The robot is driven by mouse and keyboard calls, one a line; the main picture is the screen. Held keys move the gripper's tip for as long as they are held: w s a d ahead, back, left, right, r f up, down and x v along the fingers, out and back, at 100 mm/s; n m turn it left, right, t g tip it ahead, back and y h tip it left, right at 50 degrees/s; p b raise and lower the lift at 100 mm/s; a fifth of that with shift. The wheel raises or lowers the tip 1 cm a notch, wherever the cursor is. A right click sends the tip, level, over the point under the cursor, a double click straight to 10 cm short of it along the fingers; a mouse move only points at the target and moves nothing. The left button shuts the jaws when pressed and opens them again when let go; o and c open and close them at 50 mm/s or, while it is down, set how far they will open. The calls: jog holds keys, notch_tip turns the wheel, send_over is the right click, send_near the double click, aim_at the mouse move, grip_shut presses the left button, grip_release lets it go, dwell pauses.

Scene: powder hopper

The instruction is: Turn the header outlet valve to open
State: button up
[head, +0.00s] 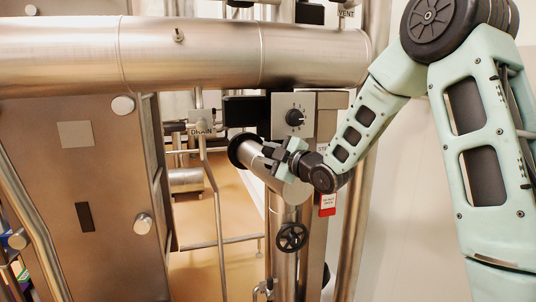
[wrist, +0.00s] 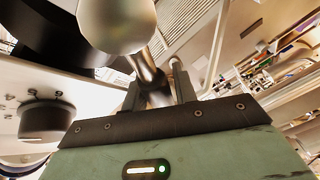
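In the wrist view a steel rod with a large rounded, pale metal end (wrist: 117,22) runs down between the two fingers of my gripper (wrist: 157,88). It looks like a valve handle, but I cannot tell which valve it belongs to. The fingers lie on either side of the rod; whether both touch it cannot be told. In the head view my gripper (head: 284,152) is at the end of a short metal pipe stub with a dark flange (head: 243,150), under the big horizontal pipe (head: 190,52). My wrist hides part of the handle there.
A black dial on a pale plate (head: 295,116) sits just above my gripper; the wrist view shows a black knob (wrist: 45,120) close to its left. A black handwheel (head: 292,237) and a red-and-white tag (head: 327,204) are below. A steel cabinet (head: 85,190) stands left.

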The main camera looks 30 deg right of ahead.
jog(key=shift+o, duration=0.9)
jog(key=shift+r, duration=0.1)
jog(key=shift+p, duration=0.45)
